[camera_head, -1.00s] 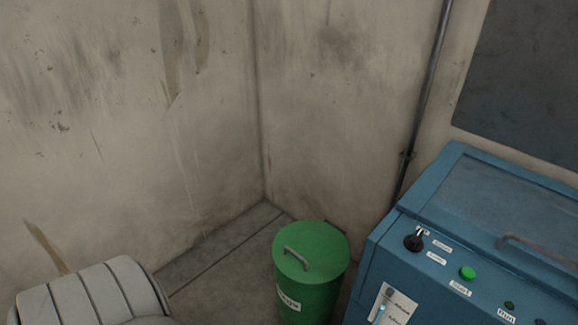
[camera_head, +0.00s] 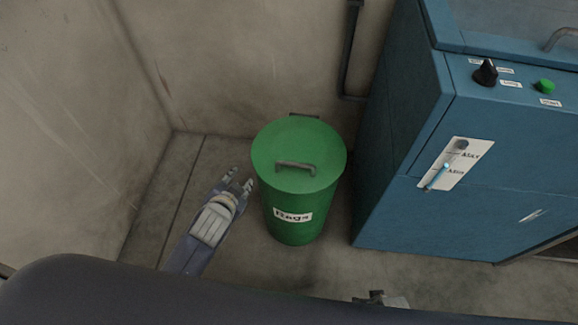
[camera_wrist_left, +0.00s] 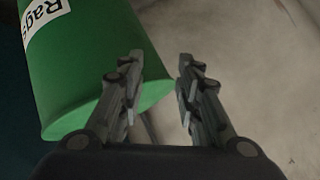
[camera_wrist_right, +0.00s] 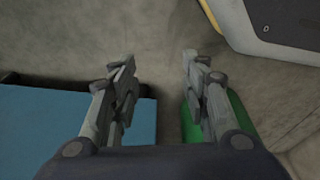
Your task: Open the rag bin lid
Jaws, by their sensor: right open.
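The green rag bin (camera_head: 290,218) stands upright on the floor, with a "Rags" label on its front. Its round lid (camera_head: 270,150) is shut and has a grey handle (camera_head: 295,167) on top. My left gripper (camera_head: 239,180) is open and empty, just left of the bin near lid height. In the left wrist view, its fingers (camera_wrist_left: 158,62) are apart, with the bin (camera_wrist_left: 85,60) behind and to the left. My right gripper (camera_wrist_right: 160,62) is open and empty in the right wrist view, with part of the green bin (camera_wrist_right: 243,118) behind its right finger.
The blue machine (camera_head: 400,170) with knob and buttons stands right of the bin, a narrow gap between. Bare walls (camera_head: 230,60) close off the back and left. A dark pipe (camera_head: 347,60) runs down the back wall. Floor (camera_head: 185,190) is clear left of the bin.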

